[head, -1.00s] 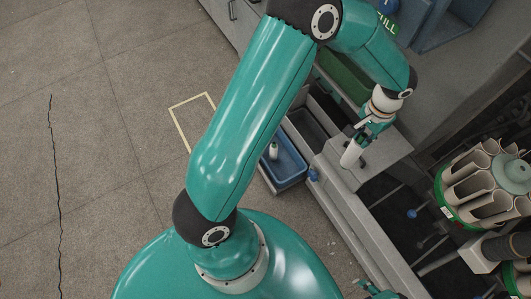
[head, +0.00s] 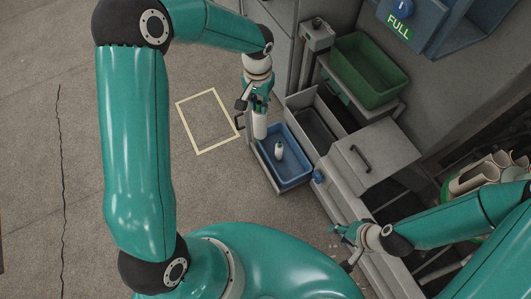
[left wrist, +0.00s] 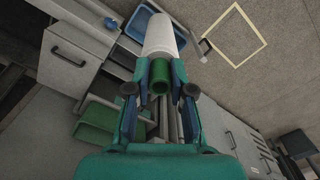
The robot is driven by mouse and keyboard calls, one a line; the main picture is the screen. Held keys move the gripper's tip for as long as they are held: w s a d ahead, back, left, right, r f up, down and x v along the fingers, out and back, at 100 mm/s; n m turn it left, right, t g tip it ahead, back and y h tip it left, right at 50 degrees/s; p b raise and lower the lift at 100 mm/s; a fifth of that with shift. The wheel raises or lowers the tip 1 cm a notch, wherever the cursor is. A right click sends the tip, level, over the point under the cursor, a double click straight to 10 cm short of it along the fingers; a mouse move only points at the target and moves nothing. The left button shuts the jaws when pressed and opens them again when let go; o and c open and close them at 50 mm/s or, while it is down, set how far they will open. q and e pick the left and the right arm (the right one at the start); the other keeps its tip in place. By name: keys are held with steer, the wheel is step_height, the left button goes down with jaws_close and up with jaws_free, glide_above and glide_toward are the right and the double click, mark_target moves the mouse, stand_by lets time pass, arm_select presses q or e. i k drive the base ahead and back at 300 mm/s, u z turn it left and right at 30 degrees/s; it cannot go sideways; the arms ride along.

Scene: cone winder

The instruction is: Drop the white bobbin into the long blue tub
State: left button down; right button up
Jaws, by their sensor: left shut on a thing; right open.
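My left gripper (head: 256,103) is shut on a white bobbin (head: 260,125), which hangs below it, nearly upright. In the left wrist view the bobbin (left wrist: 160,36) shows a green end (left wrist: 159,76) between the fingers. The long blue tub (head: 297,181) sits beside the grey machine. In the head view the held bobbin's lower end overlaps the tub's upper left corner; its height above the rim is unclear. The tub's blue corner (left wrist: 140,20) shows behind the bobbin in the left wrist view. My right gripper (head: 341,248) is open and empty at lower right.
Another white bobbin (head: 279,151) stands inside the blue tub. A grey bin (head: 315,125) and a green tub (head: 370,70) are to its right, with a grey handled cover (head: 375,155) nearer. A yellow floor outline (head: 198,153) lies left, on open floor.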

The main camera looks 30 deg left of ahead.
mark_target(287, 166)
steer(key=u, duration=0.1)
steer(key=k, duration=0.55)
steer(key=u, duration=0.4)
steer(key=i, duration=1.15)
steer(key=z, duration=0.45)
